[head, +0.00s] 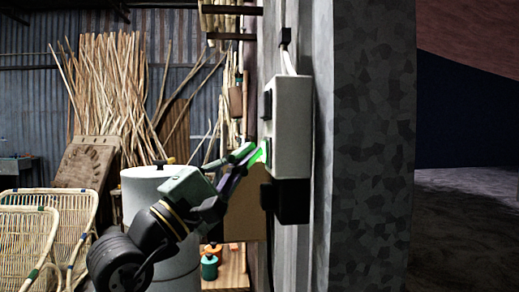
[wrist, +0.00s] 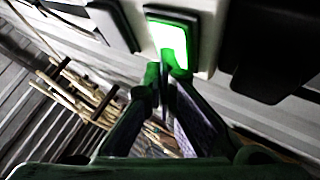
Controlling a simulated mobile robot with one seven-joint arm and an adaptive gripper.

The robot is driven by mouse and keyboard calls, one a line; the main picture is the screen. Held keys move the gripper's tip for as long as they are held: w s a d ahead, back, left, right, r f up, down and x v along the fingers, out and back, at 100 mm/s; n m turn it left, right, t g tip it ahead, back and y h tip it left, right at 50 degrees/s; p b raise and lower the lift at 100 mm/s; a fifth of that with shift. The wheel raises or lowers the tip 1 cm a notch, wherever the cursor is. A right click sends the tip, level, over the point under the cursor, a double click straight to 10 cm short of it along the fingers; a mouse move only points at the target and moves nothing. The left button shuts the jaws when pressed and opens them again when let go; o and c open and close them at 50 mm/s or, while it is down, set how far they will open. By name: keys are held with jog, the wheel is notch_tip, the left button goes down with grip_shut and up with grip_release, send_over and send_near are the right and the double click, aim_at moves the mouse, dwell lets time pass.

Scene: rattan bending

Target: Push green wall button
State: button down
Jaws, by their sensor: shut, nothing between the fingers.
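The green wall button (wrist: 168,38) glows brightly in a dark frame on the white switch box in the wrist view. In the head view the box (head: 291,127) is mounted on the wall, and the green button (head: 266,150) shows edge-on on its left face. My gripper (head: 256,152) is shut and empty, its fingertips at the button. In the wrist view my gripper's fingertips (wrist: 165,72) overlap the lower edge of the button. I cannot tell for certain whether they touch it.
A black box (head: 292,201) hangs below the switch box. A white cylinder (head: 150,185) stands behind my arm. Rattan chairs (head: 30,235) are at the left, and rattan poles (head: 108,90) lean at the back wall.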

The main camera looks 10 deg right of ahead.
dwell(0.4)
jog(key=shift+a, duration=0.4)
jog(key=shift+a, duration=2.95)
jog(key=shift+t, duration=0.3)
